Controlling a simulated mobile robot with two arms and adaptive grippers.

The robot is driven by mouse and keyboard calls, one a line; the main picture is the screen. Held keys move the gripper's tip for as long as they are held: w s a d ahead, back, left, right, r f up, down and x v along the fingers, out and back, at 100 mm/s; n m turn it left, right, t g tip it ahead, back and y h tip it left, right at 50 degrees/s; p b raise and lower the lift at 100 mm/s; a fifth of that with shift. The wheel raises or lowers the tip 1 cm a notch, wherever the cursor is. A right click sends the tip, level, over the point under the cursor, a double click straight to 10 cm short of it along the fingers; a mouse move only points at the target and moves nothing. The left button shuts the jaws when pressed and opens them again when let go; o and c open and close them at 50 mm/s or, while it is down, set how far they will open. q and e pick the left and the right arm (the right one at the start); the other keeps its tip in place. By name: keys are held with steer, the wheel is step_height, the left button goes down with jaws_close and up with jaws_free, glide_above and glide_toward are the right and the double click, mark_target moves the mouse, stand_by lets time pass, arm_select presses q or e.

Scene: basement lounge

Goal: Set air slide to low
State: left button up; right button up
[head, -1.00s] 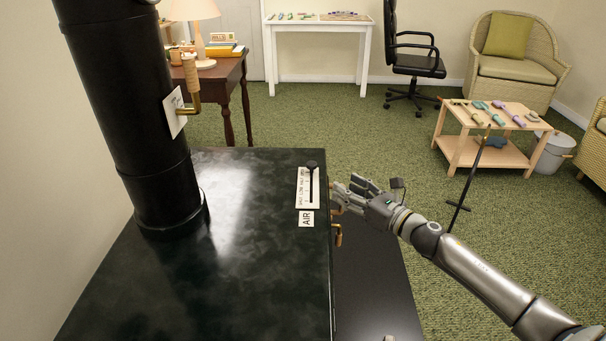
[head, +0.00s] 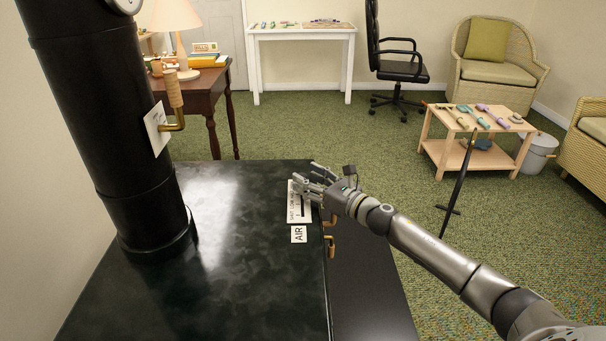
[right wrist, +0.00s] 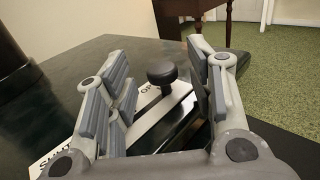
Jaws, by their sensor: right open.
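The air slide is a white scale plate (head: 294,211) with a dark slot on the black stove top (head: 240,285). A white AIR label (head: 299,234) lies at its near end. In the right wrist view the round black slide knob (right wrist: 161,73) stands at the plate's OPEN end; SHUT shows at the other end. My right gripper (head: 313,178) is over the plate's far end and hides the knob in the head view. In the right wrist view the gripper (right wrist: 155,68) is open, its fingers on either side of the knob with gaps showing. My left gripper is out of view.
A black stovepipe (head: 105,130) rises at the left, with a wood-handled lever (head: 173,95) on it. Brass handles (head: 330,245) stick out from the stove's right side. The stove top around the slide is clear. A slatted table (head: 470,150) with tools stands farther right.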

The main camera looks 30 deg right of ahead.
steer(key=shift+x, duration=1.45)
steer(key=shift+c, duration=0.2)
jaws_close()
